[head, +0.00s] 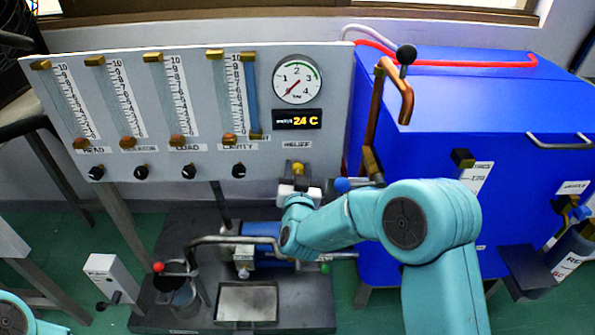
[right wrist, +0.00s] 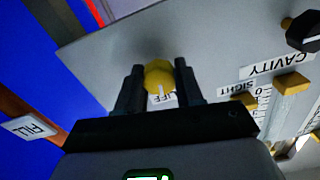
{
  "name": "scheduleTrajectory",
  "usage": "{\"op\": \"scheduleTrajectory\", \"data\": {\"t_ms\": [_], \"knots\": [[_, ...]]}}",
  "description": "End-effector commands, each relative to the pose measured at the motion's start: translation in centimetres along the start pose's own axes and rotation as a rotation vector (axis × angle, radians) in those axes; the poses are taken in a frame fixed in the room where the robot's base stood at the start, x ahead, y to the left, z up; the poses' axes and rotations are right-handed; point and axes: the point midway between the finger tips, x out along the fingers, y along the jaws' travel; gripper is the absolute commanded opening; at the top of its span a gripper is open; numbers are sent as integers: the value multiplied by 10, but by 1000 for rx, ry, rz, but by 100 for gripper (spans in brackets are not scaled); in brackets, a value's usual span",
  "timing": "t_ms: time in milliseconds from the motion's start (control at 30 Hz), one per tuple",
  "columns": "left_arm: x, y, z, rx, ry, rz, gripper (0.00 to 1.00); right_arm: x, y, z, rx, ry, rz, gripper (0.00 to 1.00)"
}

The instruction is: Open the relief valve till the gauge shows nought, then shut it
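The relief valve is a yellow knob (head: 298,168) on the grey panel, under the RELIEF label; it also shows in the right wrist view (right wrist: 158,75). My right gripper (head: 299,182) is at the knob. In the right wrist view its two dark fingers (right wrist: 159,84) sit on either side of the knob, close against it, with no clear gap. A white mark shows on the knob's face. The round gauge (head: 297,79) is above; its red needle points to the lower left, below the 1, near the bottom of the scale. My left gripper is out of view.
Several sight tubes with black knobs line the panel (head: 130,100) to the left. A blue cabinet (head: 470,110) with a copper pipe (head: 382,95) stands close on the right. Bent metal pipework (head: 225,240) lies below the right forearm. A small display (head: 297,119) reads 24 C.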

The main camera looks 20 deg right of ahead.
Motion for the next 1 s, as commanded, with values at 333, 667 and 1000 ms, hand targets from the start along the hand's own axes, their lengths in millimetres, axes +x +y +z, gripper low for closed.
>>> {"op": "scheduleTrajectory", "data": {"t_ms": [333,667,1000], "knots": [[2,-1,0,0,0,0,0,0,0,-1,13,5,1,5],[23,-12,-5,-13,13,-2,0,1,2,2,174,10,2,5],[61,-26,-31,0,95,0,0,1,3,2,488,13,0,5]]}}
